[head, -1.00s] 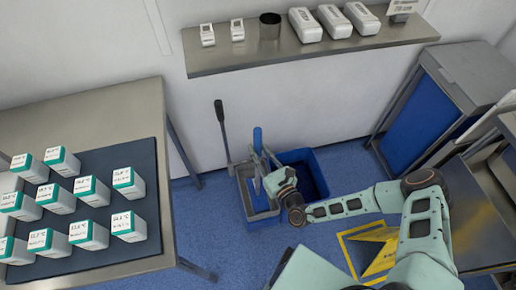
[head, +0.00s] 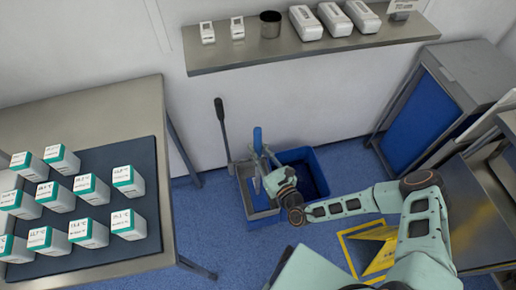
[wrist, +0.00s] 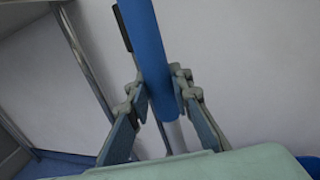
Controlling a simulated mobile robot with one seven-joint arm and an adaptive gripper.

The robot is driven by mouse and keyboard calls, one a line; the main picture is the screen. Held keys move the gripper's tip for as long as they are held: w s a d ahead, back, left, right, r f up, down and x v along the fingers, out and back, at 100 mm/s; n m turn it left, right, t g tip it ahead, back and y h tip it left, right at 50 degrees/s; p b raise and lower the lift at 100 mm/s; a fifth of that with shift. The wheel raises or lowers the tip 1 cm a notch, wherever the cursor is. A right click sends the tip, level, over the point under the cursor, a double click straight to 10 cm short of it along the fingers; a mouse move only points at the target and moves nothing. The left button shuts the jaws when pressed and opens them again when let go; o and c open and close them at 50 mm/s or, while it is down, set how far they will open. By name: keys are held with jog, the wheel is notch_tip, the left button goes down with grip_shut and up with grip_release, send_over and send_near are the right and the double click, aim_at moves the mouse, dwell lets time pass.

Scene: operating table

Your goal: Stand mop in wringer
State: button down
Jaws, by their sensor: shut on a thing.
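The mop shows as an upright handle with a blue upper grip (head: 257,141) and a paler shaft below it. My gripper (wrist: 163,100) is shut on the mop handle, one finger on each side of the blue part in the wrist view. In the head view my gripper (head: 264,164) is over the wringer bucket. The wringer (head: 262,201) is a grey basket with a dark upright lever (head: 221,120) on the left side of the blue bucket (head: 316,192). The mop's lower end is at the wringer, but I cannot tell whether it rests inside it.
A steel table (head: 110,92) with several white-and-teal boxes stands at the left. A wall shelf (head: 330,46) is above the bucket. A blue cabinet (head: 422,112) and a yellow floor sign (head: 372,247) are at the right. Blue floor is free in front of the bucket.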

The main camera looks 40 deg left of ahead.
jog(key=c, duration=1.7)
grip_release()
jog(key=shift+f, duration=0.1)
jog(key=shift+o, duration=0.2)
jog(key=v, duration=0.7)
jog(key=shift+d, duration=0.2)
jog(key=shift+s+d, duration=0.1)
